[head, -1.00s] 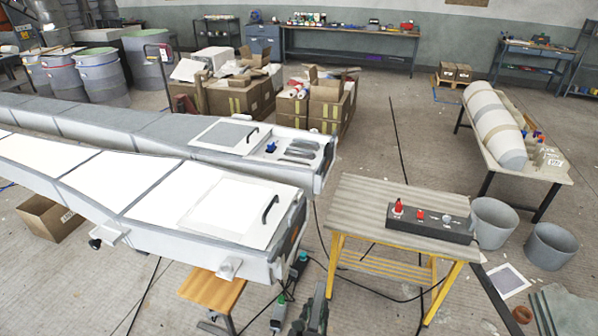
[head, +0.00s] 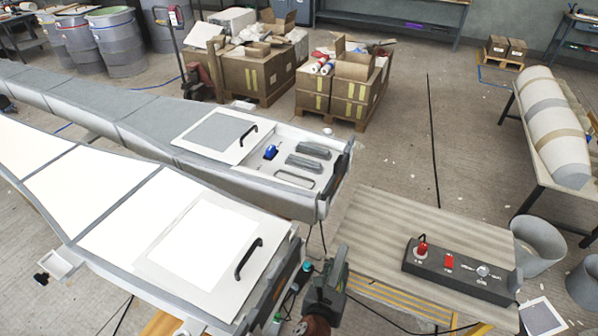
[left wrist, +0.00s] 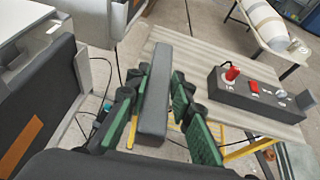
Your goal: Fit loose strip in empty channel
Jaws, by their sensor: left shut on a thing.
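The loose strip (left wrist: 156,95) is a long dark grey bar. In the left wrist view my left gripper (left wrist: 159,78) is shut on it, with green pads on both sides. In the head view my left gripper (head: 326,282) is at bottom centre, between the near mould and the wooden table; the strip cannot be made out there. The empty channel (head: 294,179) is an outlined slot in the tray (head: 323,160) at the far mould's end. Two grey strips (head: 308,162) lie behind it. The gripper is well apart from the channel, nearer the camera. My right gripper is not in view.
A blue object (head: 270,152) sits left of the strips, beside a lid with a black handle (head: 215,135). The near mould (head: 130,215) lies in front. The wooden table (head: 375,225) at right carries a control box (head: 460,270). Cardboard boxes (head: 340,95) stand behind.

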